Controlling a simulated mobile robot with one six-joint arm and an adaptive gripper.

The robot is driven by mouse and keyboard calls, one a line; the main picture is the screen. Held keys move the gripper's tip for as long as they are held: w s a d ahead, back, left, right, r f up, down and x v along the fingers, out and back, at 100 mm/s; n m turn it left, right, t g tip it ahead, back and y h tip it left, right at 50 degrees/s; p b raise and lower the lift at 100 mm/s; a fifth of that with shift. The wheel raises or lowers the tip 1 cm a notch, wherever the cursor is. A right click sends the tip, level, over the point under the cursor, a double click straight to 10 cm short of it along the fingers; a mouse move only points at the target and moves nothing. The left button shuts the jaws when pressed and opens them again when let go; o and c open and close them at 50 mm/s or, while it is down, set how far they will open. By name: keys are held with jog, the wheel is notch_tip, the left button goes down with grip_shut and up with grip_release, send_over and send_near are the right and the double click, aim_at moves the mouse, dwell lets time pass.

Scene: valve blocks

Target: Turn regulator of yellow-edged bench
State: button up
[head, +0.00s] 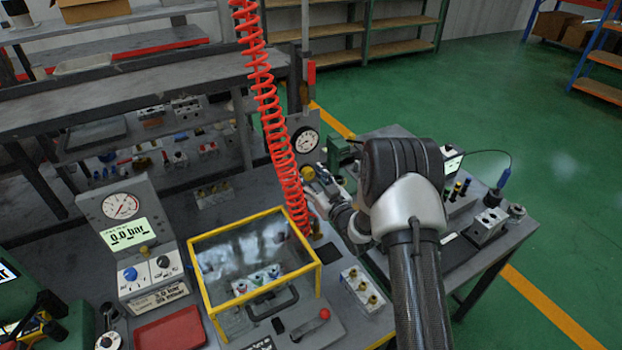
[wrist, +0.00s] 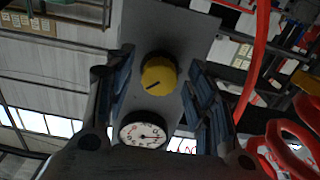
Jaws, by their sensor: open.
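The regulator's round yellow knob (head: 308,173) sits on a grey upright plate below a round white gauge (head: 305,140). In the wrist view the knob (wrist: 158,75) has a dark pointer mark and lies between the two fingers. The gauge (wrist: 142,134) shows below it. My gripper (wrist: 158,68) is open, with one finger on each side of the knob and visible gaps to both. In the head view my gripper (head: 322,188) is at the knob, and my arm hides part of the bench behind it.
A red coiled hose (head: 270,110) hangs just left of the regulator. A yellow-framed clear box (head: 203,285) stands in front-left on the bench. A valve block (head: 364,290) lies near the front edge. A gauge stand (head: 122,207) is at left.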

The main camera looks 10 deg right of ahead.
jog(key=shift+c, duration=0.2)
jog(key=c, duration=1)
jog(key=shift+m, duration=0.4)
jog(key=m+b, duration=0.2)
jog(key=m, duration=0.1)
jog(key=shift+m, duration=0.3)
jog(key=m, duration=0.4)
jog(key=shift+a+m+b, duration=0.1)
jog(key=shift+m+b, duration=0.2)
jog(key=shift+b, duration=0.1)
jog(key=m, duration=0.8)
jog(key=shift+r+m, duration=0.1)
jog(key=shift+m, duration=0.2)
